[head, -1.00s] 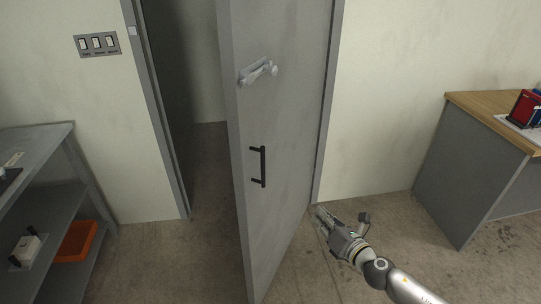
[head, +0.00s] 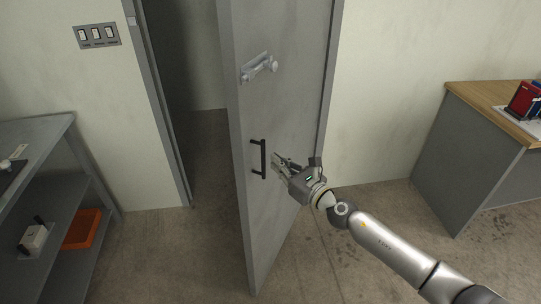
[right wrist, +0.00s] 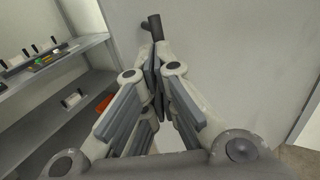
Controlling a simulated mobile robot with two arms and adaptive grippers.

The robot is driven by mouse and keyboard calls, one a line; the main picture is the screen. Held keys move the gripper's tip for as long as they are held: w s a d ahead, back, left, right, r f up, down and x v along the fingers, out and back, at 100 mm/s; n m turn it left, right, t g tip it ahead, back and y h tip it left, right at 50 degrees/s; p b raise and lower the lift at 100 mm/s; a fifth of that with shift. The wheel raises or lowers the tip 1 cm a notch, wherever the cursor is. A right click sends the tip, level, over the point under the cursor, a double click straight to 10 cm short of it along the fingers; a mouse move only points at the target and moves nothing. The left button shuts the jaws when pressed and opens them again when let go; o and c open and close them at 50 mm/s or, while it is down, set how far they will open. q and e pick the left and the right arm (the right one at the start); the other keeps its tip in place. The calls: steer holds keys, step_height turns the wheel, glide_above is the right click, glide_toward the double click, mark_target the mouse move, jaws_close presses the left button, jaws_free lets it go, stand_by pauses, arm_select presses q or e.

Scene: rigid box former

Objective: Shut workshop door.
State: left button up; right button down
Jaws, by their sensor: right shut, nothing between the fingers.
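The grey workshop door (head: 285,110) stands ajar in the head view, its free edge swung toward me and a dark gap to its left. It carries a black bar handle (head: 263,159) and, higher up, a silver latch (head: 259,67). My right gripper (head: 276,160) is shut and empty, just right of the black handle and close to the door's face. In the right wrist view the closed fingers (right wrist: 158,66) point at the door, and the black handle (right wrist: 153,27) shows just beyond their tips; I cannot tell whether they touch. My left gripper is not in view.
A grey shelf unit (head: 38,140) with an orange bin (head: 82,229) stands at the left. A wood-topped desk (head: 497,105) stands at the right. A switch panel (head: 97,35) is on the wall left of the doorway. The floor right of the door is free.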

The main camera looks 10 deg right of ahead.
mark_target(264, 152)
steer(key=x, duration=0.3)
steer(key=shift+w+a, duration=0.15)
steer(key=shift+w, duration=0.2)
